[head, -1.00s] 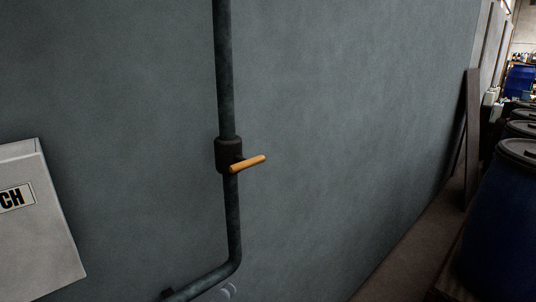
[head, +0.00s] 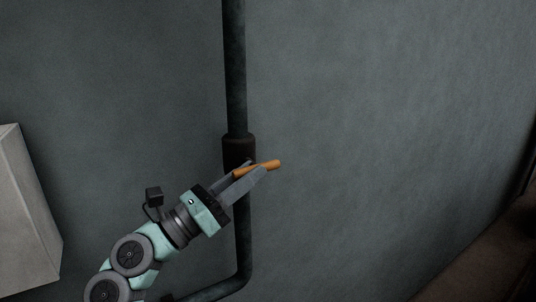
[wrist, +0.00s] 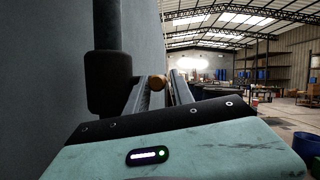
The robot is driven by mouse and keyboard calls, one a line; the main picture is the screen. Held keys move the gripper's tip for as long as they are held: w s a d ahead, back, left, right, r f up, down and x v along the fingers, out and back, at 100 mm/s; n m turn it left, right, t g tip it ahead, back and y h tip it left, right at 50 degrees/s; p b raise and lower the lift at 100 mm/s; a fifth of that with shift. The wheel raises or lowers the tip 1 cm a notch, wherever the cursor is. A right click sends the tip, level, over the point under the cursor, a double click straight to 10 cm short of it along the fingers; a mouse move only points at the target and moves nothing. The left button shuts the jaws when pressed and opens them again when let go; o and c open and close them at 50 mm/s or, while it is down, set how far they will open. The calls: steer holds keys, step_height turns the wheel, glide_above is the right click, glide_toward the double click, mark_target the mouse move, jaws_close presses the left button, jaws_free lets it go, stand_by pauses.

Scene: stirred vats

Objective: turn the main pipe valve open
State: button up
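The main pipe valve (head: 237,149) is a dark body on the vertical pipe. Its orange lever handle (head: 271,164) sticks out to the right, tilted slightly up. My gripper (head: 256,169) reaches up from the lower left, its two grey fingers at the handle. In the wrist view, the round orange handle end (wrist: 157,82) shows between the spread fingertips (wrist: 161,78), close to the left finger, with a gap to the right one. The dark valve body (wrist: 108,82) stands left of the fingers. Part of the handle is hidden by the fingers in the head view.
The pipe (head: 234,70) runs up a grey wall and bends left below the valve. A pale box (head: 25,215) is on the wall at the left. The wall right of the handle is bare. The wrist view shows an open hall with shelves (wrist: 259,65) behind.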

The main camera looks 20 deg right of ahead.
steer(key=p+x, duration=0.1)
steer(key=x, duration=0.4)
jaws_close()
stand_by(0.4)
